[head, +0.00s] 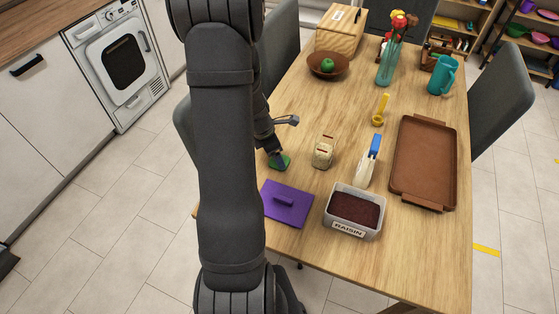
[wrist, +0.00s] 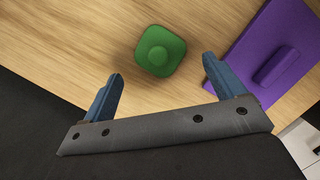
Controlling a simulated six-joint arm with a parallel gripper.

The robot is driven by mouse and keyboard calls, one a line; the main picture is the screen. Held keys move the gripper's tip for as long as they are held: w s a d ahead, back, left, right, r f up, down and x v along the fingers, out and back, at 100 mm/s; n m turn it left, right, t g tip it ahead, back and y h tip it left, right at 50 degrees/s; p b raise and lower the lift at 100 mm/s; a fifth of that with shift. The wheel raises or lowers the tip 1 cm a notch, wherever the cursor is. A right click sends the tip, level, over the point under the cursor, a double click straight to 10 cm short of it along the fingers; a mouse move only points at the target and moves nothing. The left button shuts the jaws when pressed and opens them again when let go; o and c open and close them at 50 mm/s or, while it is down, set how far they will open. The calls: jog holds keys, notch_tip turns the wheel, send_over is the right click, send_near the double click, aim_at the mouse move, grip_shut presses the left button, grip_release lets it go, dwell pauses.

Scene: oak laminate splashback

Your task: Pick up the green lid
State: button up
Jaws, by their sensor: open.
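The green lid (wrist: 160,52) lies flat on the wooden table. It is a small rounded square with a round knob on top. In the head view the lid (head: 281,162) shows beside my dark arm, partly hidden by the gripper. My gripper (wrist: 162,84) is open, with its two blue fingers spread and nothing between them. In the wrist view the lid is just beyond the fingertips, in the gap between their lines. In the head view my gripper (head: 276,155) is at the lid; I cannot tell whether it touches it.
A purple lid (head: 288,203) lies close by, near the right finger in the wrist view (wrist: 272,62). A cream container (head: 323,152), a raisin box (head: 354,211), a blue-handled scoop (head: 368,165) and a brown tray (head: 424,165) stand to the right. A bowl (head: 328,65) is farther back.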

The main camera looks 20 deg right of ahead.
aim_at(272, 164)
jog(key=x, duration=0.4)
jog(key=shift+d, duration=0.15)
jog(key=c, duration=1)
